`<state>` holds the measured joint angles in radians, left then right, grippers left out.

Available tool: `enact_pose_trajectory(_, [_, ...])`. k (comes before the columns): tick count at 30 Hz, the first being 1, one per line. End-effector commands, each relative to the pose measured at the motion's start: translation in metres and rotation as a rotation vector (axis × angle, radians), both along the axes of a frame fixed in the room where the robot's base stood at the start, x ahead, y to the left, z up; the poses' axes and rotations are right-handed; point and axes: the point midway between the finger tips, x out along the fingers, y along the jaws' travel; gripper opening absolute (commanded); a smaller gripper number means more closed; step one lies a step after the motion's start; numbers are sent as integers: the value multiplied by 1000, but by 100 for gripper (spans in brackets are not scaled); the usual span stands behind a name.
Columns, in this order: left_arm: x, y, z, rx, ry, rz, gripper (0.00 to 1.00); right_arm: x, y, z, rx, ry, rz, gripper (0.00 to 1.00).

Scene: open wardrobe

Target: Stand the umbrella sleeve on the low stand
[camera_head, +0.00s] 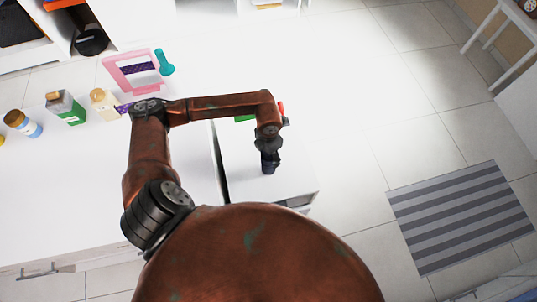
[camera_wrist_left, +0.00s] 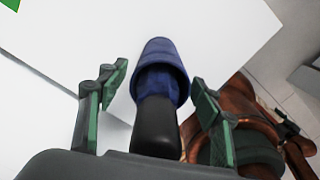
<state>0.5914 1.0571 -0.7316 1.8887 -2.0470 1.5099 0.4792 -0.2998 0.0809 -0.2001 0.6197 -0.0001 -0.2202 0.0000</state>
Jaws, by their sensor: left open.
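The umbrella sleeve (camera_wrist_left: 160,52) is dark blue with a wide open rim, and a black handle (camera_wrist_left: 155,127) sticks out of it toward my left wrist camera. My left gripper (camera_wrist_left: 160,80) is open, with one green-padded finger on each side of the sleeve and visible gaps to both. In the head view my left gripper (camera_head: 268,143) points down over a white block (camera_head: 285,182), which seems to be the low stand. A small dark part of the sleeve (camera_head: 269,165) shows below it. Whether the sleeve's base touches the white top is hidden. My right gripper is not in view.
A long white counter (camera_head: 60,185) lies left of a dark gap. It holds a pink frame (camera_head: 112,70), a teal item (camera_head: 164,62) and several bottles (camera_head: 66,106). A green item (camera_head: 244,118) lies behind my arm. A striped mat (camera_head: 462,217) lies on open floor at right.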

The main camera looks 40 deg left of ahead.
Motion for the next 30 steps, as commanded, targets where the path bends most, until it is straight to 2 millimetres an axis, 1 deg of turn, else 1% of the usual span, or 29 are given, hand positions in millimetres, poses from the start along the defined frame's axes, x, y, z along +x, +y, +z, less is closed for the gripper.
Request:
enact_pose_trajectory(4, [0,0,1,0,0,0,59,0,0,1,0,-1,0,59])
enact_pose_trajectory(8, [1,1,13,1,-3,0,59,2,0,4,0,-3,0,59])
enact_pose_trajectory(11, [1,0,30,0,-5,-2,59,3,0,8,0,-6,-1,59])
enact_pose_trajectory(18, [1,0,82,2,-5,-1,59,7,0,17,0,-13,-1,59])
enact_pose_trajectory(21, [1,0,99,1,-4,-1,59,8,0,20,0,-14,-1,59])
enact_pose_trajectory(25, [0,0,115,0,-2,-1,59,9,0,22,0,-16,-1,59])
enact_pose_trajectory(30, [0,0,123,0,0,0,59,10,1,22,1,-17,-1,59])
